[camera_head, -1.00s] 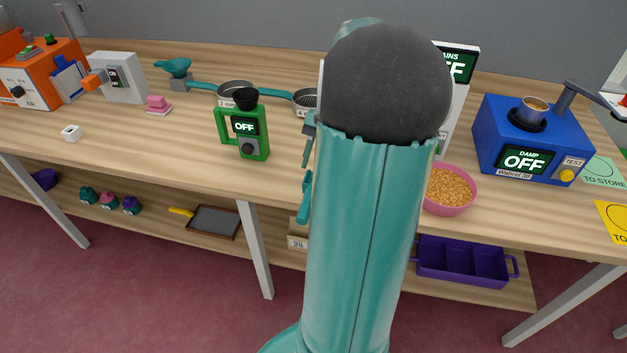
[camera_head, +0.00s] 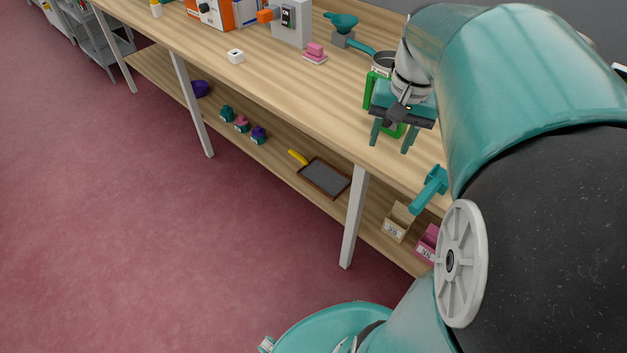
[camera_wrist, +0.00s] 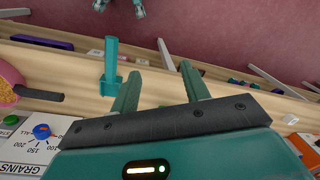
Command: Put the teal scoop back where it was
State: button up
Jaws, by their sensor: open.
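The teal scoop (camera_head: 430,190) is at the front edge of the tabletop, to the right of my gripper in the head view. In the wrist view the scoop (camera_wrist: 111,62) shows its square cup on the wood and its handle reaching out past the edge. My gripper (camera_head: 392,138) is open and empty, fingers pointing down near the green device. In the wrist view the scoop stands just left of the gripper's fingers (camera_wrist: 160,74), apart from them. Part of the table behind my arm is hidden.
A green device (camera_head: 372,95) stands close behind my gripper. A pink bowl of grain (camera_wrist: 8,85) is at the wrist view's left edge. The lower shelf holds a sieve tray (camera_head: 325,178).

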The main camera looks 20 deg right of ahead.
jog(key=s+a+n+t, duration=0.2)
jog(key=a+n, duration=0.1)
jog(key=a, duration=0.6)
jog(key=s+a+n+t+h, duration=0.1)
jog(key=s+a+n+t, duration=0.1)
jog(key=a, duration=0.7)
jog(key=n+t, duration=0.1)
jog(key=n, duration=0.1)
jog(key=shift+s+a+r+n, duration=0.2)
jog(key=shift+s+n, duration=0.1)
jog(key=shift+s, duration=0.05)
jog(key=shift+c, duration=1.1)
jog(key=shift+d, duration=0.2)
